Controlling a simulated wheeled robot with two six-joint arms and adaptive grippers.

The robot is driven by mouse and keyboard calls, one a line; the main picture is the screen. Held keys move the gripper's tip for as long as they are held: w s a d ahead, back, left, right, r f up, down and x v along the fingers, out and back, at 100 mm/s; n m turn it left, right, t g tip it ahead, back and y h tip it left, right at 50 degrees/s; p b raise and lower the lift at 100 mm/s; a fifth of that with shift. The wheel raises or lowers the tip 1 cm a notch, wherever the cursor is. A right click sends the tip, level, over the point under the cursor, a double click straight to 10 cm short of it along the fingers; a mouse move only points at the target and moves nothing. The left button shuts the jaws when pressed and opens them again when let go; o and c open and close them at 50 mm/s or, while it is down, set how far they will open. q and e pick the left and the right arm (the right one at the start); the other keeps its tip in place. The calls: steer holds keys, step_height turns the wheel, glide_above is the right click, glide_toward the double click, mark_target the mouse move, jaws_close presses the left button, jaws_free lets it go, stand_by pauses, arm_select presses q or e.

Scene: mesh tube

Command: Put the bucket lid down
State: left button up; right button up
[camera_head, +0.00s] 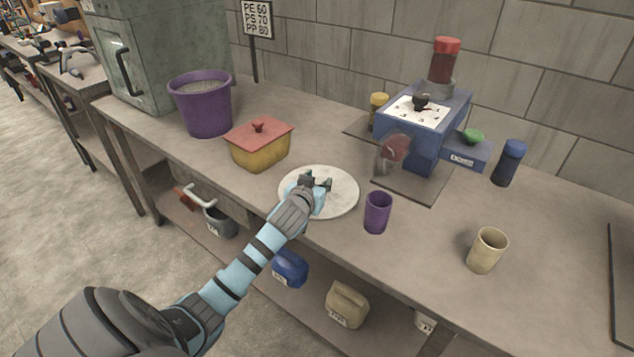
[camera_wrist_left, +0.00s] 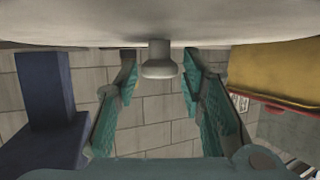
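The white round bucket lid (camera_head: 342,200) appears to lie flat on the workbench near its front edge. My left gripper (camera_head: 317,184) is above the lid, pointing at its middle. In the left wrist view, which looks upside down, the pale lid (camera_wrist_left: 230,22) fills the top and its knob (camera_wrist_left: 160,66) sits between the two fingers of my left gripper (camera_wrist_left: 160,88). The fingers are apart, with a gap on both sides of the knob. The purple bucket (camera_head: 206,108) stands open at the back left. My right gripper is not in view.
A yellow box with a red lid (camera_head: 259,146) stands just left of the white lid. A purple cup (camera_head: 377,212) is close on its right, with a beige cup (camera_head: 487,250) farther right. A blue machine (camera_head: 425,125) stands behind. The bench's front edge is near.

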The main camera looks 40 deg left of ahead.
arm_select(q)
steer(key=shift+r, duration=0.1)
steer(key=p+v, duration=0.3)
steer(key=v, duration=0.9)
steer(key=shift+w, duration=0.1)
steer(key=shift+d, duration=0.1)
